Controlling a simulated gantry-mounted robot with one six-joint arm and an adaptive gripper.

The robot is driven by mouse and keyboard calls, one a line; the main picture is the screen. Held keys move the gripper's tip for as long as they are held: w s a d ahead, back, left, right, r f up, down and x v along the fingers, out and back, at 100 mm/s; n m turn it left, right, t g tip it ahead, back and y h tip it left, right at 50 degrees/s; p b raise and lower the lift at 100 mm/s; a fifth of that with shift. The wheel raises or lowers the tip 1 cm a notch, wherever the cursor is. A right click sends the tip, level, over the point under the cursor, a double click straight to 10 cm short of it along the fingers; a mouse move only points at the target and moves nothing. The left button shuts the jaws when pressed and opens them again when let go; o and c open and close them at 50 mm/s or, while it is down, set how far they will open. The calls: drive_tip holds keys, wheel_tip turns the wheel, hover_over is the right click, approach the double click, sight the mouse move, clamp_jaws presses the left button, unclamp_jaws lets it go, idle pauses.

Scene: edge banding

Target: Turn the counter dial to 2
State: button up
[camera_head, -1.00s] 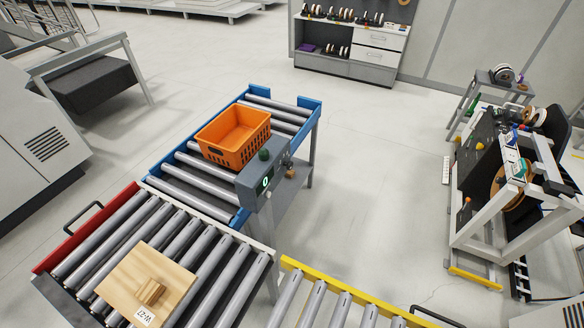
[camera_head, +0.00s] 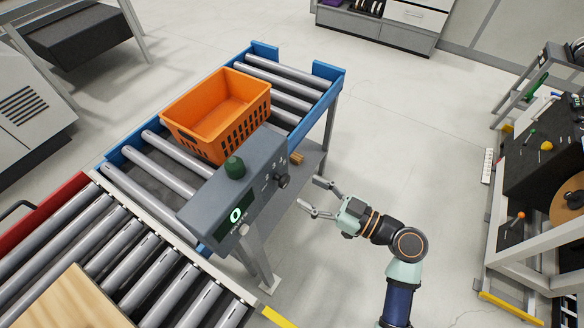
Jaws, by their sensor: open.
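The counter is a grey box (camera_head: 240,190) mounted at the near right side of the blue conveyor frame. Its small green-lit display (camera_head: 236,214) reads 0. A dark round dial (camera_head: 283,181) sits on the box's right end, with small marks beside it. A dark green knob (camera_head: 234,168) stands on top of the box. My gripper (camera_head: 312,196) is open and empty, to the right of the dial and apart from it, with its fingers pointing left toward the box.
An orange crate (camera_head: 217,117) sits on the blue-framed rollers behind the counter. A wooden board (camera_head: 70,300) lies on the rollers at lower left. A small wooden piece (camera_head: 296,158) is beside the box.

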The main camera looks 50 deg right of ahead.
sight(288, 182)
drive_tip(key=w, duration=0.2)
drive_tip(key=w+a, duration=0.1)
drive_tip(key=w, duration=0.1)
drive_tip(key=w+p, duration=0.1)
drive_tip(key=w, duration=0.1)
drive_tip(key=shift+w+a+r, duration=0.1)
drive_tip(key=shift+w+a, duration=0.15)
drive_tip(key=shift+a, duration=0.05)
drive_tip(key=shift+w, duration=0.5)
drive_tip(key=c, duration=1.1)
drive_tip(key=shift+c, duration=0.2)
drive_tip(key=m, duration=0.4)
drive_tip(key=shift+d+m+p, duration=0.1)
drive_tip(key=shift+m+p, duration=0.35)
drive_tip(key=shift+m, duration=1.55)
